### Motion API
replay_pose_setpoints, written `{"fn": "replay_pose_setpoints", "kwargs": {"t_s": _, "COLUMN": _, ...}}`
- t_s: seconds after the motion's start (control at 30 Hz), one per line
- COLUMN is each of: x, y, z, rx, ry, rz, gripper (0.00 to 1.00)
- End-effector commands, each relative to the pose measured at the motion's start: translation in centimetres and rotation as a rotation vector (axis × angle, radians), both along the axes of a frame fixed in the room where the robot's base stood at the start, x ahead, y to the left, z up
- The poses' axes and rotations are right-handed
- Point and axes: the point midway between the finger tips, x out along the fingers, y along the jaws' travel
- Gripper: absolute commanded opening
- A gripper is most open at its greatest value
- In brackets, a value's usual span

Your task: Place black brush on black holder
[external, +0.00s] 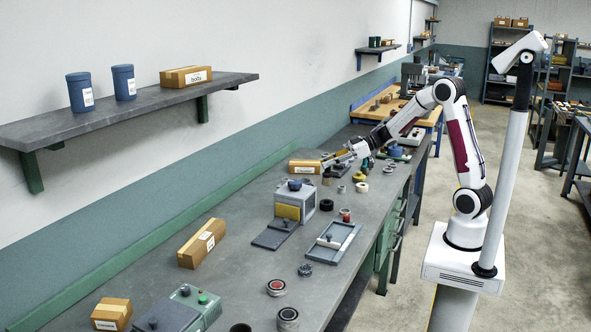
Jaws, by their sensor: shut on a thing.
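My gripper (336,161) reaches in from the right over the far part of the grey workbench (240,262), its fingers close to a labelled cardboard box (304,167). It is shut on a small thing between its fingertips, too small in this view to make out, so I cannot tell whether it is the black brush. A small dark object (327,180) shows just below the fingertips. I cannot pick out the black holder with certainty. A black ring (326,205) lies on the bench nearer the camera.
A grey box-shaped machine (295,203) with a yellow front stands mid-bench beside a flat dark plate (274,235). A grey tray (348,240) lies to its right. Several small rings and coloured parts crowd the bench near my forearm. Another cardboard box (202,243) lies left.

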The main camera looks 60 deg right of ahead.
Motion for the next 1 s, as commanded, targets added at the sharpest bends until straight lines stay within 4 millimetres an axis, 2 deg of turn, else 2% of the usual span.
{"fn": "replay_pose_setpoints", "kwargs": {"t_s": 0.1, "x": 0.0, "y": 0.0, "z": -1.8, "rx": 0.003, "ry": 0.004, "rz": 0.000, "gripper": 0.00}}
{"fn": "replay_pose_setpoints", "kwargs": {"t_s": 0.3, "x": 0.0, "y": 0.0, "z": -3.8, "rx": 0.002, "ry": 0.003, "rz": 0.000, "gripper": 0.00}}
{"fn": "replay_pose_setpoints", "kwargs": {"t_s": 0.77, "x": 0.0, "y": 0.0, "z": -4.3, "rx": 0.001, "ry": 0.001, "rz": 0.000, "gripper": 0.00}}
{"fn": "replay_pose_setpoints", "kwargs": {"t_s": 1.0, "x": 0.0, "y": 0.0, "z": -6.2, "rx": 0.002, "ry": 0.003, "rz": 0.000, "gripper": 0.00}}
